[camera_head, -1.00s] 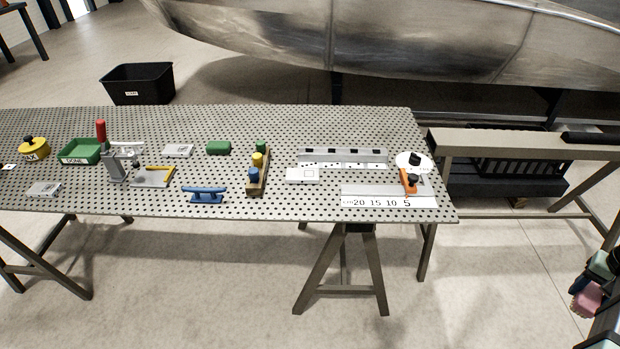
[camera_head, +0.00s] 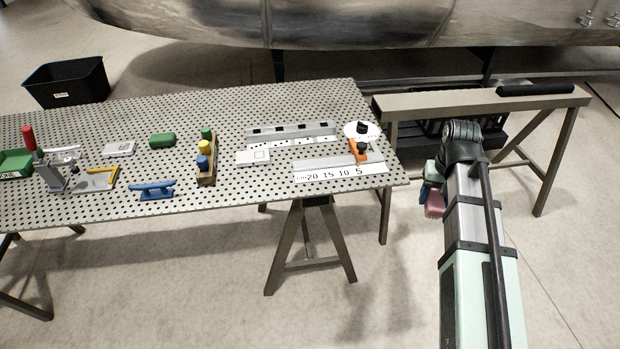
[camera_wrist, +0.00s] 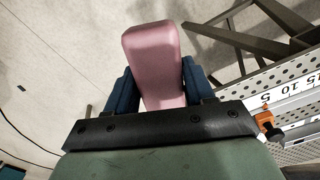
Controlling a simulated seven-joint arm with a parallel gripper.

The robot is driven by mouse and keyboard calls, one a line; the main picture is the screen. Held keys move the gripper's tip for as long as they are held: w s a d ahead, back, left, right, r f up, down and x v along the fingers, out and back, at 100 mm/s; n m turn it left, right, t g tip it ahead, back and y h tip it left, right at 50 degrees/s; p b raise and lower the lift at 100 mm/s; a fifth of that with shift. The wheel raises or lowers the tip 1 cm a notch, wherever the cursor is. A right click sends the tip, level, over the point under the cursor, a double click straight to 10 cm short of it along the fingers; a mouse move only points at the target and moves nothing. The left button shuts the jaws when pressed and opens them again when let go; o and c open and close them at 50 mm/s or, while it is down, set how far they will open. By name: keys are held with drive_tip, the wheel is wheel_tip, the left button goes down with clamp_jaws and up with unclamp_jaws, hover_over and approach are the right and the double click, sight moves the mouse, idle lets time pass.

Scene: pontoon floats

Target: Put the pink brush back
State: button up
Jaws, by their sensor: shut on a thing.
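The pink brush (camera_head: 435,208) is held at my gripper (camera_head: 430,196), to the right of the perforated table's right edge and over the floor. In the wrist view the brush (camera_wrist: 153,55) is a smooth pink block. It sits between the two blue fingers of my gripper (camera_wrist: 160,88), which are shut on it. A wooden rack (camera_head: 212,173) on the table bears a green piece (camera_head: 207,134), a yellow piece (camera_head: 204,147) and a blue piece (camera_head: 203,163) in a row. I cannot tell whether it has a free place.
The table (camera_head: 240,190) also bears a slotted metal rail (camera_head: 290,131), a numbered ruler plate (camera_head: 340,173), an orange clamp (camera_head: 358,151), a white box (camera_head: 253,157), a blue cleat (camera_head: 152,190) and a red-handled press (camera_head: 50,170). A beam on trestles (camera_head: 480,98) stands behind my arm.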

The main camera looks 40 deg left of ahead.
drive_tip(key=s+a+r+n, duration=0.1)
drive_tip(key=s+a+n, duration=0.15)
drive_tip(key=a, duration=0.65)
drive_tip(key=s+a+n, duration=0.1)
drive_tip(key=s+a, duration=0.3)
drive_tip(key=a, duration=0.5)
wheel_tip(320, 180, up, 3)
hover_over(259, 182)
drive_tip(key=shift+n, duration=0.45)
drive_tip(key=shift+f, duration=4.65)
drive_tip(key=shift+f, duration=0.1)
drive_tip(key=o, duration=1.2)
